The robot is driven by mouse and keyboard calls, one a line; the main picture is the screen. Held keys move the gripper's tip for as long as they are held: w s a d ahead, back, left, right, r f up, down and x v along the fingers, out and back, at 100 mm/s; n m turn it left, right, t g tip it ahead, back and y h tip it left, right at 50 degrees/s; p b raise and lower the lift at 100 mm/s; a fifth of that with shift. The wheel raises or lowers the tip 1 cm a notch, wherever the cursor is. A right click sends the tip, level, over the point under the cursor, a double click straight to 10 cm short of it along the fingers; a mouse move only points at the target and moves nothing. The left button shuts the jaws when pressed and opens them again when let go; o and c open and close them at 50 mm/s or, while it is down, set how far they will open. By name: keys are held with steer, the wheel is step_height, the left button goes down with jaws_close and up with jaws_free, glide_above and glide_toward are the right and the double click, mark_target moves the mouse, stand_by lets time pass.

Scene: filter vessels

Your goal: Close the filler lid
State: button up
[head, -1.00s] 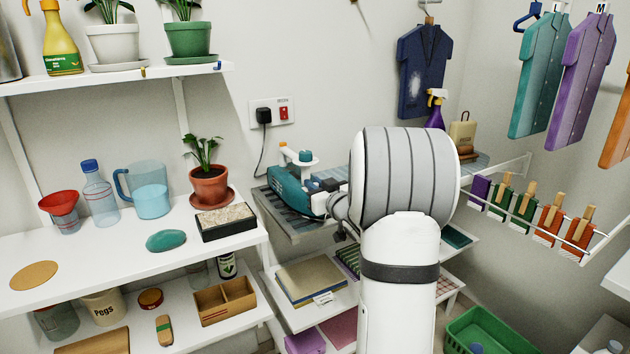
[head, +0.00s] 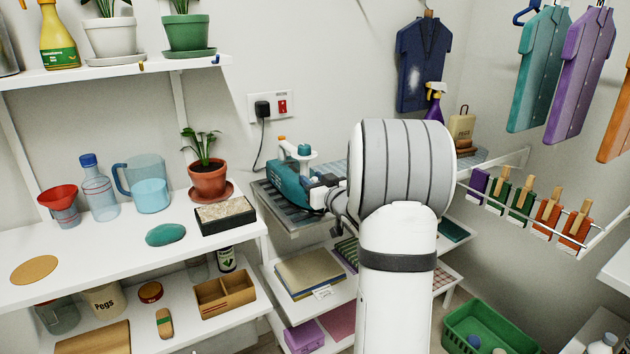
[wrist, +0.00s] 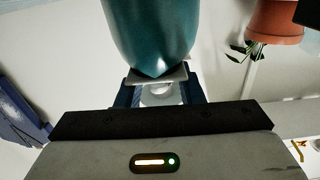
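A teal iron-like appliance (head: 289,182) lies on the slatted grey shelf at the back, with a white and teal round part (head: 304,153) on top. I cannot make out a filler lid clearly. My gripper (head: 325,190) is at the appliance's right end in the head view, partly hidden by my own arm. In the wrist view the teal body (wrist: 150,30) fills the top centre, very close. Two dark blue fingers of my gripper (wrist: 160,97) stand apart there, with a pale round part between them below a grey edge. Contact cannot be told.
A potted plant (head: 209,180) and a stone-topped tray (head: 225,216) stand on the white shelf to the left. A wall socket (head: 270,106) with a plug and cable is behind. Folded cloths (head: 309,271) lie on the shelf below.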

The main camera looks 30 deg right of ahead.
steer(key=s, duration=0.7)
steer(key=shift+s, duration=0.4)
steer(key=shift+d+r, duration=0.1)
steer(key=s+a+r+m+g+h+p, duration=0.2)
steer(key=s+a+r+g+h+p, duration=0.25)
steer(key=a+g+p, duration=0.2)
steer(key=s+a+n+g+y+p, duration=0.1)
steer(key=s+a+g+y+p, duration=0.1)
steer(key=s+a, duration=0.6)
steer(key=s+a+r+g+y+p, duration=0.1)
steer(key=s+a+g+p, duration=0.3)
steer(key=s, duration=1)
steer(key=a+g+y, duration=0.1)
steer(key=a+g, duration=0.2)
steer(key=a, duration=0.1)
steer(key=shift+s+a+n, duration=0.25)
steer(key=shift+a+n, duration=0.1)
steer(key=shift+n, duration=0.05)
steer(key=shift+r, duration=0.1)
